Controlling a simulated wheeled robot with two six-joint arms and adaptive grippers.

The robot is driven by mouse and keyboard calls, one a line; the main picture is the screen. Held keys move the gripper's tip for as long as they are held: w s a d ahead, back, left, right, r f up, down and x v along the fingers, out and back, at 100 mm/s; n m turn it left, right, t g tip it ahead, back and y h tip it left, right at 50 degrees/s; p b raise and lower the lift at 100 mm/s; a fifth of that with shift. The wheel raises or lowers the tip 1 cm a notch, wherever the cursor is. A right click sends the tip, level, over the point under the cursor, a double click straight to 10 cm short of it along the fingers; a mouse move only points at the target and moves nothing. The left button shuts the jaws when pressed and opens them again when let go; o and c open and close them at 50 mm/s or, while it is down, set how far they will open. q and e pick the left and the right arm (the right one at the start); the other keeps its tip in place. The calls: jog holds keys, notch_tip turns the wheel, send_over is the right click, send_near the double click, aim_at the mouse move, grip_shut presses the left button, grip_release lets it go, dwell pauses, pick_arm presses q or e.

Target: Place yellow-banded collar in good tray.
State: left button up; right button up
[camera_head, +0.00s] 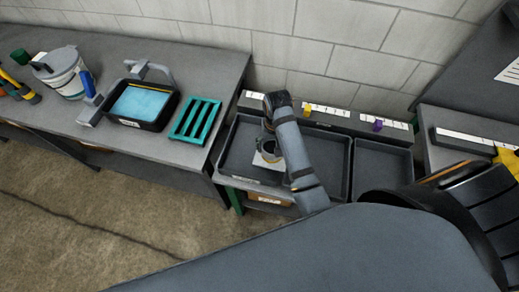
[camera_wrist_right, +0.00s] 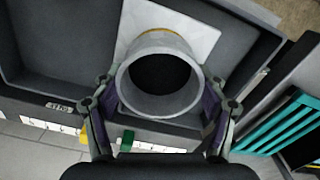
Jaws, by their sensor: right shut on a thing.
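The collar (camera_wrist_right: 160,104) is a grey, open-ended ring with a dark bore; a strip of yellow shows at its far rim in the right wrist view. My right gripper (camera_wrist_right: 160,112) is shut on it, with one finger on each side. In the head view the right gripper (camera_head: 268,148) reaches down over the left black tray (camera_head: 238,147), and a white square card (camera_wrist_right: 198,34) lies behind the collar. Whether the collar touches the card or tray floor I cannot tell. The tray labels are too small to read. My left gripper is not in view.
A middle tray (camera_head: 333,150) and a right tray (camera_head: 384,168) look empty. A teal rack (camera_head: 195,121), a blue-filled basin (camera_head: 143,104) and a bucket (camera_head: 62,74) stand on the left bench.

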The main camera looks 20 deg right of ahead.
jog(key=w+f, duration=0.1)
jog(key=w+a+f, duration=0.1)
jog(key=f, duration=0.1)
jog(key=w+a+f, duration=0.1)
jog(key=shift+w+a+f, duration=0.1)
jog(key=shift+w+f, duration=0.2)
jog(key=shift+a+f, duration=0.1)
jog(key=shift+f, duration=0.15)
jog(key=shift+w+a+f, duration=0.35)
jog(key=shift+f, duration=0.1)
notch_tip(320, 180, down, 3)
jog(key=shift+r+p, duration=0.15)
jog(key=shift+p, duration=0.15)
jog(key=shift+d+f, duration=0.1)
jog(key=shift+f, duration=0.1)
jog(key=o, duration=1.3)
jog(key=shift+s+f, duration=0.1)
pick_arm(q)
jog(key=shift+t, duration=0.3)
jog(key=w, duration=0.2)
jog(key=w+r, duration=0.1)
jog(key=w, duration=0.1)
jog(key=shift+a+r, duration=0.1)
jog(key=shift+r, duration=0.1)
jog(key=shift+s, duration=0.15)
